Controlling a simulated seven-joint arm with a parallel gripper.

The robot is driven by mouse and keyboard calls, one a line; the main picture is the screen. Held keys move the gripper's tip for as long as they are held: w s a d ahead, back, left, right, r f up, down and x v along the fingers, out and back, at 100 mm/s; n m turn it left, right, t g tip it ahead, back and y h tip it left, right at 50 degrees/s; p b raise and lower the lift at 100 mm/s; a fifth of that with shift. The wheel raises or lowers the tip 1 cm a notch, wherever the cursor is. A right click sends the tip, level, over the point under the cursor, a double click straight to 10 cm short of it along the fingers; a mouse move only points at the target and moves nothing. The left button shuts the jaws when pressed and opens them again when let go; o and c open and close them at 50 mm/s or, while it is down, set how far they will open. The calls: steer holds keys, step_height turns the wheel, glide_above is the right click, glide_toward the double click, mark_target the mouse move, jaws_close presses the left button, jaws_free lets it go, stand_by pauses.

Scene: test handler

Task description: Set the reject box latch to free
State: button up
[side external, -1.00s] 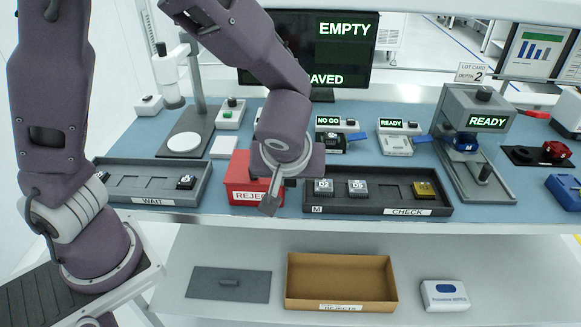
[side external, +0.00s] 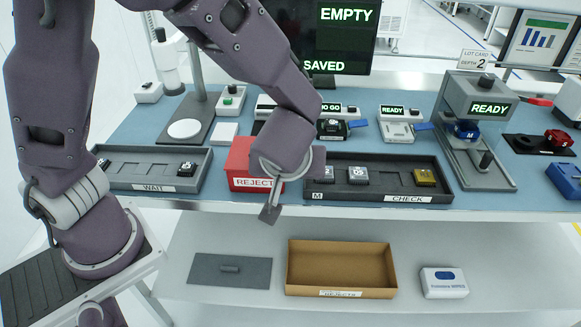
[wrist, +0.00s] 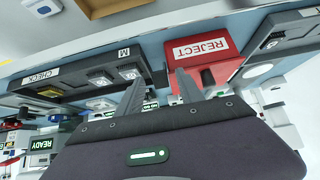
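The red reject box (side external: 238,160) stands at the front edge of the blue bench top, between the WAIT tray and the CHECK tray. Its white REJECT label faces front. My gripper (side external: 270,213) hangs in front of the box's right side, its tips pointing down below the label. My wrist covers the box's right part. In the wrist view, my two fingers (wrist: 159,76) are apart with nothing between them, and the red box (wrist: 186,62) with its label shows just beyond the tips. I cannot make out a latch on the box in either view.
The WAIT tray (side external: 125,184) lies left of the box and the CHECK tray (side external: 360,196), holding several blocks, lies right. A brown rejects bin (side external: 340,292) stands on the lower shelf. The space in front of the bench edge is open.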

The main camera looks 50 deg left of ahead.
steer(key=v, duration=0.7)
steer(key=s+a+r+m+h, duration=0.3)
steer(key=s+a+r+m, duration=0.1)
steer(key=s, duration=0.3)
steer(key=s+a+r+m+h, duration=0.2)
steer(key=s+a+r+m, duration=0.1)
steer(key=s, duration=0.5)
steer(key=shift+a+r+m+h, duration=0.4)
steer(key=shift+r+m, duration=0.4)
steer(key=shift+m, duration=0.2)
steer(key=shift+c, duration=0.3)
